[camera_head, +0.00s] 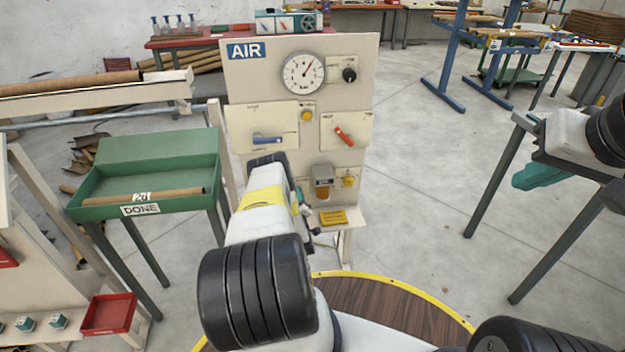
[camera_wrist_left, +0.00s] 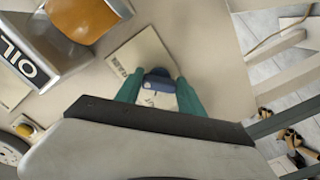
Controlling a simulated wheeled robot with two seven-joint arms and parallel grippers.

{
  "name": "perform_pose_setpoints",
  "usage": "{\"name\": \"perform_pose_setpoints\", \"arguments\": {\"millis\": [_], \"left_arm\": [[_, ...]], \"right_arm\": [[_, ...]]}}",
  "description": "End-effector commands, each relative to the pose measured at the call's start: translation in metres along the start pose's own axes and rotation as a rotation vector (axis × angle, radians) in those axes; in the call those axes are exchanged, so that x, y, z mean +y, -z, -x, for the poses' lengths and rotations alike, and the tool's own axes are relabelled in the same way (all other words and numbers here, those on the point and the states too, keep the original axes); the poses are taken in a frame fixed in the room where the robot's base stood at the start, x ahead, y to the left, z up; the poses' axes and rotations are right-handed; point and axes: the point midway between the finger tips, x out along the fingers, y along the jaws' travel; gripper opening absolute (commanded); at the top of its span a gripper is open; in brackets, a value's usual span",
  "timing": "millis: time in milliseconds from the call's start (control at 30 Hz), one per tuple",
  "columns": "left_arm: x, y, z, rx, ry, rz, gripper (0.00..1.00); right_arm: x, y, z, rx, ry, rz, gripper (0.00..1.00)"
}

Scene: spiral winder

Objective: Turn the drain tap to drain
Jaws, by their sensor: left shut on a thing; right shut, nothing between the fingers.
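The drain tap (camera_wrist_left: 158,82) has a blue handle and sits on the cream panel, beside a plate (camera_wrist_left: 142,58) whose lettering appears to read DRAIN. In the left wrist view my left gripper (camera_wrist_left: 158,97) has its teal fingers on both sides of the blue handle and is shut on it. My right gripper (camera_head: 536,176) is at the far right of the head view, away from the panel, shut and empty.
The AIR panel (camera_head: 246,79) carries a gauge (camera_head: 304,72), a blue lever (camera_head: 267,140), a red lever (camera_head: 344,136) and an amber-bowled oil unit (camera_head: 322,181), which is close to my left gripper in the wrist view (camera_wrist_left: 88,18). A green DONE tray (camera_head: 150,147) stands left. Floor right of the panel is clear.

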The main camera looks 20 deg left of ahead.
Motion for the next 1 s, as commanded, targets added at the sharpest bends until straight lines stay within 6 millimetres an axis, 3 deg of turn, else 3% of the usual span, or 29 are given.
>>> {"name": "perform_pose_setpoints", "arguments": {"millis": [33,133,500,1000], "left_arm": [[-0.001,-0.001,0.001,-0.003,0.002,-0.002,0.49],[-0.001,-0.001,0.001,-0.003,0.001,-0.002,0.67],[-0.001,-0.001,0.004,-0.002,0.001,0.000,0.67],[-0.001,-0.001,0.075,-0.003,0.002,-0.001,0.67]], "right_arm": [[0.000,0.000,0.000,0.000,0.000,0.000,0.00],[0.000,0.000,0.000,0.000,0.000,0.000,0.00],[0.000,0.000,0.000,0.000,0.000,0.000,0.00],[0.000,0.000,0.000,0.000,0.000,0.000,0.00]]}}
